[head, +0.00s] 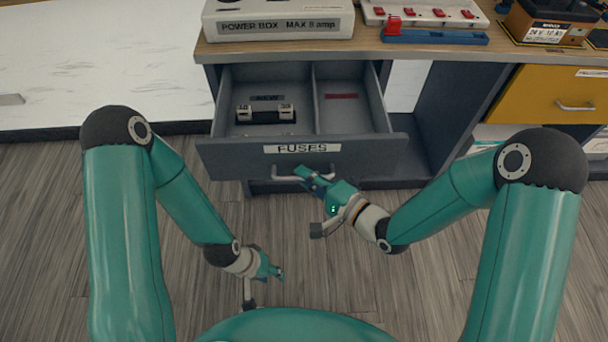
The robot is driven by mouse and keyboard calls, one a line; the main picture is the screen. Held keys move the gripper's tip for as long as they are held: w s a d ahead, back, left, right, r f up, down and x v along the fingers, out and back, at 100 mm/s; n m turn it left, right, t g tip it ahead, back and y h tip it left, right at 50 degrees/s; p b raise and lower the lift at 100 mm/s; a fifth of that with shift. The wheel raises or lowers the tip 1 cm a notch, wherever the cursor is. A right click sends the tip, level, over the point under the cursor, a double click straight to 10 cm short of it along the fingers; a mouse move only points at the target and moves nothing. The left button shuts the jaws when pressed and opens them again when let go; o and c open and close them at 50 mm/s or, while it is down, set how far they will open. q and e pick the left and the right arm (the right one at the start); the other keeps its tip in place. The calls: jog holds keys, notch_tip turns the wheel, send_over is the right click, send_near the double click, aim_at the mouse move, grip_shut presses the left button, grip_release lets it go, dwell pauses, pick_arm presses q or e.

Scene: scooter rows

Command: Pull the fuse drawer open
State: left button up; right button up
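The fuse drawer (225,158) is grey, with a white label reading FUSES, and it stands pulled out from the cabinet under the bench. A divider splits its inside; a fuse (265,113) lies in the left compartment near a NEW label, and the right compartment holds only a red label. My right gripper (312,178) is at the right part of the drawer's bar handle (285,178); whether its fingers are closed around the bar is too small to tell. My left gripper (278,274) hangs low over the floor, apart from the drawer, its finger opening unclear.
On the bench top (390,47) stand a power box (278,20), a white strip with red switches (425,12), a blue tray (435,37) and a battery (548,24). A yellow drawer (550,95) is shut at right. The floor before the cabinet is clear.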

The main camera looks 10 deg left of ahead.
jog(key=o, duration=0.5)
jog(key=shift+w+d+f, duration=0.1)
jog(key=shift+d+f, duration=0.1)
jog(key=shift+c, duration=0.2)
jog(key=shift+a+r, duration=0.1)
jog(key=f+v, duration=0.1)
jog(key=v, duration=0.6)
jog(key=shift+s+d+r, duration=0.2)
jog(key=shift+d+r, duration=0.05)
jog(key=shift+r, duration=0.2)
